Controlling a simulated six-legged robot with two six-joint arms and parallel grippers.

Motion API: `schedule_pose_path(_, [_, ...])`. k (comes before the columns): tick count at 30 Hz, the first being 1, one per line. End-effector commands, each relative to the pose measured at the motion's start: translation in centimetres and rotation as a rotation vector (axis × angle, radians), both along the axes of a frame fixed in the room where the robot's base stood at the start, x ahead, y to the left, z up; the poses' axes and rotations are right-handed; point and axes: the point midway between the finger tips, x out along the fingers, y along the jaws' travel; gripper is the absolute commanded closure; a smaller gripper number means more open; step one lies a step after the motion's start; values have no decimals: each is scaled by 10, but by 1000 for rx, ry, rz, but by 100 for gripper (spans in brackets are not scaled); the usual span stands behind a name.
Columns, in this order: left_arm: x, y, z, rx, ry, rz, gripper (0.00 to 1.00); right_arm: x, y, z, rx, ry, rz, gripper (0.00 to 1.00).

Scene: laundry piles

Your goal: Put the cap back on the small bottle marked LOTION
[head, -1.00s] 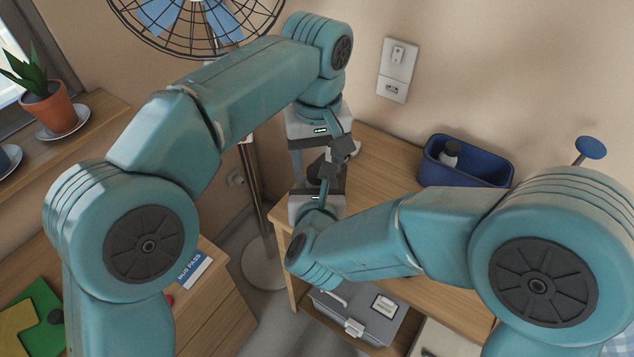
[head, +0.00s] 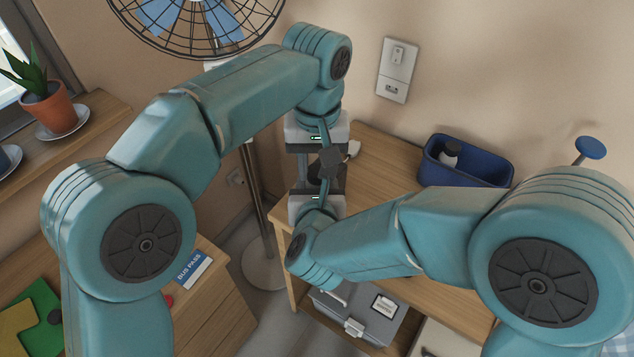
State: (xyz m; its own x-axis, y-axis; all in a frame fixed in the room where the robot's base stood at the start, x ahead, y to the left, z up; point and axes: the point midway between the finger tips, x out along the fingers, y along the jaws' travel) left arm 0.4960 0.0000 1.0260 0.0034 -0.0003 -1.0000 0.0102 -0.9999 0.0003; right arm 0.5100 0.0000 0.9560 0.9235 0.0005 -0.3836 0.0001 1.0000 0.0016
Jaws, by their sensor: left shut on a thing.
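My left gripper (head: 330,158) comes down from above, over the wooden table, with its dark fingers close together. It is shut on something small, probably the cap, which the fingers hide. My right gripper (head: 325,182) is just below it, pointing up toward it. The two sets of fingers overlap in the picture, so I cannot tell whether the right one is open or shut, or whether they touch. I cannot make out the LOTION bottle or its label between them. A dark object and a small pale object (head: 353,149) show partly behind the fingers.
A blue bin (head: 465,178) with a bottle (head: 449,153) in it stands on the wooden table (head: 385,165). A grey box (head: 360,318) sits on the shelf below. A fan (head: 200,25) stands behind my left arm. A potted plant (head: 48,108) is at left.

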Motion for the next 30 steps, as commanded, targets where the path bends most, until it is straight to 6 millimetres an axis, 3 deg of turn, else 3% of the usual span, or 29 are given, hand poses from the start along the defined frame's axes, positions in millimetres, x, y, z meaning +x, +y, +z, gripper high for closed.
schedule_pose_path(6, [0,-1,0,0,1,-334,100,0,0,0,0,-1,1,100])
schedule_pose_path(16, [0,-1,0,-1,1,-387,100,0,0,0,0,-1,1,100])
schedule_pose_path(17, [0,-1,0,-1,1,-387,61,0,0,0,0,-1,1,100])
schedule_pose_path(19, [0,-1,0,-1,1,-387,38,0,0,0,0,-1,1,100])
schedule_pose_path(30, [0,-1,8,0,-1,-385,38,0,0,0,0,-1,1,100])
